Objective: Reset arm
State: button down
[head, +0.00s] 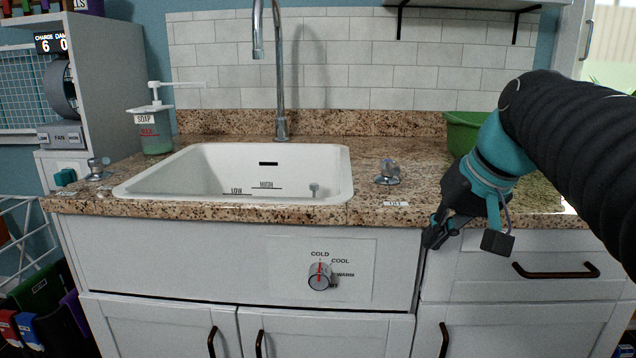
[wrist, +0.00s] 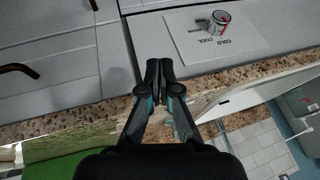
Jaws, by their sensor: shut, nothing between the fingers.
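My gripper (head: 436,236) hangs at the front edge of the granite counter, to the right of the sink, in the head view. In the wrist view my gripper (wrist: 159,68) has its two dark fingertips together with nothing between them. The fingers are in front of the white cabinet face, near the counter edge. I cannot tell whether they touch it. My arm comes in from the right side of the head view.
A white sink (head: 240,170) with a tall faucet (head: 280,90) is set in the granite counter (head: 410,165). A temperature knob (head: 320,276), also in the wrist view (wrist: 219,21), is on the panel below.

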jog(key=s+a+f+h, duration=0.1)
jog(key=s+f, duration=0.5)
jog(key=f, duration=0.3)
jog(key=s+a+f+h, duration=0.1)
jog(key=s+f, duration=0.6)
jog(key=f, duration=0.3)
jog(key=shift+s+n+t+h, duration=0.3)
jog(key=shift+n+t+h, duration=0.1)
